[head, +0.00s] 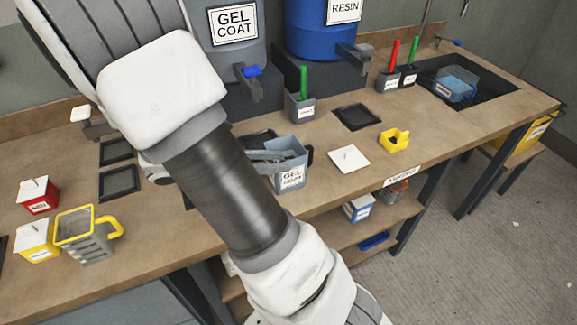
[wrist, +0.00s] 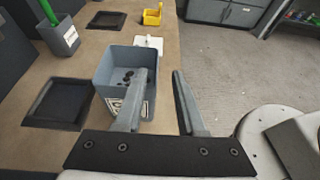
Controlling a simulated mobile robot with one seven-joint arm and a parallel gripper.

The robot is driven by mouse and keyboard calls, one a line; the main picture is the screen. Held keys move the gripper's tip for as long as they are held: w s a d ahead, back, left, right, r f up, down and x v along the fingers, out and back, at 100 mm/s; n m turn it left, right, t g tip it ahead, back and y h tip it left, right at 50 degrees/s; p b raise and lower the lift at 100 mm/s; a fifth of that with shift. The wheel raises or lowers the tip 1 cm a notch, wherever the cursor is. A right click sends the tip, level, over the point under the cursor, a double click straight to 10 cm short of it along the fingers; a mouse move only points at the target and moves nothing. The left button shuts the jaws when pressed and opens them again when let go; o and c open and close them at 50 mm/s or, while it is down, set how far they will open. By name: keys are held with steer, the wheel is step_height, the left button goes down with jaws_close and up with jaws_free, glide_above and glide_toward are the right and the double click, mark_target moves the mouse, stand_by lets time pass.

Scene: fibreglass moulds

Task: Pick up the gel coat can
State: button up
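The gel coat can (head: 291,178) is an open grey-blue square container with a white GEL COAT label, standing upright on the brown bench. It also shows in the wrist view (wrist: 112,66), with dark spots inside. My gripper (wrist: 159,74) is open, its two grey fingers apart. In the wrist view the left finger overlaps the can's right side and the right finger is clear of it, over the floor. I cannot tell whether the left finger touches the can or reaches inside its rim.
A white square lid (head: 349,158) and a yellow cup (head: 394,140) are right of the can. A grey cup with a green handle (head: 301,106) stands behind it. Grey and blue drums (head: 305,35) with taps line the back. A yellow-rimmed jug (head: 85,235) is at left.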

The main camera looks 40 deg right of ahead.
mark_target(291, 160)
steer(key=x, duration=0.4)
steer(key=shift+w+d+f, duration=0.1)
steer(key=shift+d, duration=0.15)
steer(key=shift+c, duration=0.3)
jaws_close()
stand_by(0.9)
